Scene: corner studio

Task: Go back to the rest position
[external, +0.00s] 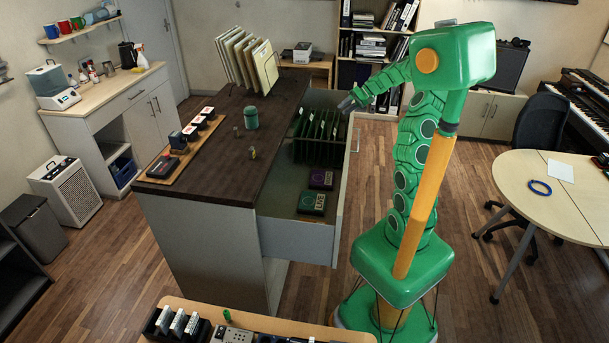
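My gripper (349,102) shows at the end of my green arm, which reaches left from the top of my column. It is in the air above the far part of the open drawer (283,235) of the dark-topped cabinet. The gripper is small and dark here, so I cannot tell whether its fingers are open or shut. I see nothing clearly held in it. The drawer holds a row of upright dark dividers or sleeves (318,130) and two flat boxes, one purple-marked (321,179) and one green-marked (312,203).
The cabinet top (225,150) carries a green jar (251,117), small figures, a wooden strip with dark devices (183,145) and upright panels (247,60). A round-ended table (530,195) stands right, beside a dark chair (540,125). A low bench (265,320) is in front. Floor shows between them.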

